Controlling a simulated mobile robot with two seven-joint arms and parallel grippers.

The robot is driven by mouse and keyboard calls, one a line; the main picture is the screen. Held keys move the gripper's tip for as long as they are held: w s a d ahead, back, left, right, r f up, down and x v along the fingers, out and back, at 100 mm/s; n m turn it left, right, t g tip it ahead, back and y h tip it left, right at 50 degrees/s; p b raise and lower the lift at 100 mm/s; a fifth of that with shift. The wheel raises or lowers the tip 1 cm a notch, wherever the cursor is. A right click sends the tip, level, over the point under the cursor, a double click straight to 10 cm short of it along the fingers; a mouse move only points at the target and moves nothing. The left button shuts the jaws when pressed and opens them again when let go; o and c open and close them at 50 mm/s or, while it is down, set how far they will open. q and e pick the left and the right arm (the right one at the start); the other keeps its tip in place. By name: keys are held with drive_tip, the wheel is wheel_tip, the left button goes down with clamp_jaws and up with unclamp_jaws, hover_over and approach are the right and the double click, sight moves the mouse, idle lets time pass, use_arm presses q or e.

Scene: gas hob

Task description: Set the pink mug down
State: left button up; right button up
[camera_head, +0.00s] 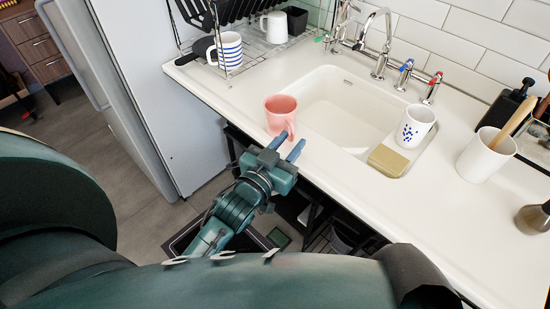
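The pink mug (280,110) is upright at the counter's front edge, left of the sink basin, and appears to rest on the countertop. Its handle points toward the front and right. My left gripper (288,143) is just in front of the mug, over the counter's edge. Its two blue fingers are apart, with the tips close to the handle. I cannot tell whether they touch it. My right gripper is not in view.
The sink (345,110) is right of the mug. A speckled cup (414,126) and a sponge (388,160) are at its right side. A white utensil holder (482,158) stands at right. The front counter is clear.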

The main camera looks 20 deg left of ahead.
use_arm(q)
drive_tip(key=s+d+f+g+h, duration=0.1)
drive_tip(key=s+d+f+g, duration=0.1)
drive_tip(key=s, duration=0.5)
drive_tip(key=s+d+f+g+h, duration=0.1)
drive_tip(key=s+d+f+g, duration=0.1)
drive_tip(key=s+f+g, duration=0.2)
drive_tip(key=s+f, duration=0.3)
drive_tip(key=s, duration=0.1)
drive_tip(key=shift+s, duration=0.15)
drive_tip(key=shift+f, duration=0.1)
